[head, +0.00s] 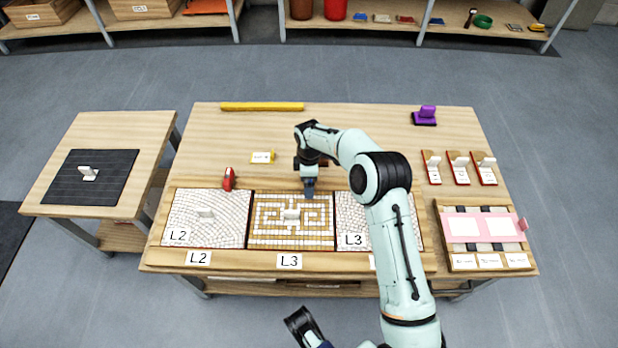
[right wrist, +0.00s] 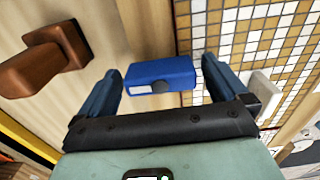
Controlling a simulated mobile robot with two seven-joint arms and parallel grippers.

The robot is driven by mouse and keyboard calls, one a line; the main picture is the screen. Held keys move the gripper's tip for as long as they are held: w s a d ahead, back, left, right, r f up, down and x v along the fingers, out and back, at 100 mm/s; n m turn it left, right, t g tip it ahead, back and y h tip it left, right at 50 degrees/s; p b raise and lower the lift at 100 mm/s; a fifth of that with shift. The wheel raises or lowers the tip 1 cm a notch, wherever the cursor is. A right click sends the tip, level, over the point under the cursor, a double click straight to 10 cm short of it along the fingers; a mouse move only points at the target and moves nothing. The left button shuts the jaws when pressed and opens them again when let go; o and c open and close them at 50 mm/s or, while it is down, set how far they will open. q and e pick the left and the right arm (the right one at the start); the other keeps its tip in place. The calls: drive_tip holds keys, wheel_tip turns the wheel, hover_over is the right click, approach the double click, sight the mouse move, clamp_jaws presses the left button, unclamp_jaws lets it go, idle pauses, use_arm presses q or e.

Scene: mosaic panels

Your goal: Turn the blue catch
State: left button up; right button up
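My right gripper (right wrist: 162,82) is open, with one finger on each side of the catch and gaps visible. In the head view my right gripper (head: 309,190) points down at the back edge of the middle mosaic panel (head: 262,236) and hides the catch. My left gripper (head: 298,322) is low at the bottom edge, away from the table; its opening is unclear.
A red catch (head: 229,180) stands behind the left white panel (head: 185,228). A yellow bar (head: 262,106) and a purple stamp-like block (head: 425,117) lie farther back. My right arm covers part of the right panel.

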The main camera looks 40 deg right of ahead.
use_arm(q)
drive_tip(key=shift+g+h, duration=0.3)
drive_tip(key=shift+g, duration=0.4)
drive_tip(key=s+r+p, duration=0.1)
drive_tip(key=s+d+r, duration=0.1)
drive_tip(key=s, duration=0.1)
drive_tip(key=s+d+r+p, duration=0.1)
drive_tip(key=shift+s+r+p, duration=0.1)
drive_tip(key=shift+s+p, duration=0.05)
drive_tip(key=shift+p, duration=0.2)
use_arm(e)
wheel_tip(320, 180, up, 13)
drive_tip(key=shift+r, duration=0.2)
